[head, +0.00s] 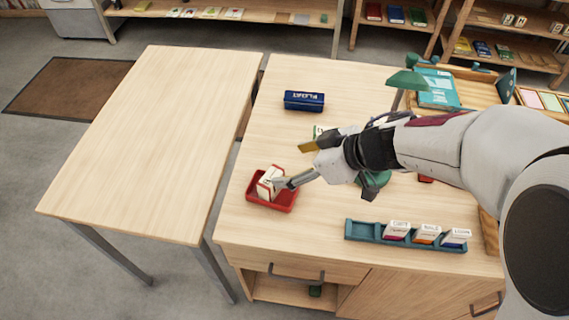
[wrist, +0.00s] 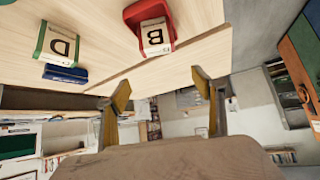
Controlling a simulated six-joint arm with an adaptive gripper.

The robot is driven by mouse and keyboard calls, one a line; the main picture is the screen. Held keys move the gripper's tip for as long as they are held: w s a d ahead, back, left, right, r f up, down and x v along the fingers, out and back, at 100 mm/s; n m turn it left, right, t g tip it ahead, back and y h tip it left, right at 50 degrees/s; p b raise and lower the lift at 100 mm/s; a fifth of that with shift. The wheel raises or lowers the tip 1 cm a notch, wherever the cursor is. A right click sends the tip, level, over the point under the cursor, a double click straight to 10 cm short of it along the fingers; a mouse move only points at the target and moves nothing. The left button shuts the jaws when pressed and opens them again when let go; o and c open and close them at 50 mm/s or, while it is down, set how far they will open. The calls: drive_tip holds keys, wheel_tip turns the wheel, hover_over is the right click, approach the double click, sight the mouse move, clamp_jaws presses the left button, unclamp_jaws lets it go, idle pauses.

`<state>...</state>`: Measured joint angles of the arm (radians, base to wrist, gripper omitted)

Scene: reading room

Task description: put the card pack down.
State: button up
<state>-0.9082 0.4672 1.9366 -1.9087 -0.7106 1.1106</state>
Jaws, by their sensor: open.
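A white card pack with red edges (head: 267,185) stands in a small red tray (head: 284,207) near the desk's left edge. In the wrist view this pack (wrist: 154,34) shows a letter B, and the red tray (wrist: 131,12) surrounds it. My gripper (head: 297,165) is open just right of the tray, fingers spread. In the wrist view nothing lies between the yellow-tipped fingers of my gripper (wrist: 160,90), and the pack is apart from them. A green-edged pack marked D (wrist: 60,45) lies beyond; in the head view my gripper mostly hides it.
A dark blue box (head: 304,101) sits at the desk's back left. A teal rack (head: 365,233) with three packs is at the front. A green lamp (head: 407,79) stands behind my arm. The left table (head: 150,140) is bare, across a narrow gap.

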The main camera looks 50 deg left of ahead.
drive_tip(key=shift+v, duration=1.55)
drive_tip(key=shift+w, duration=0.1)
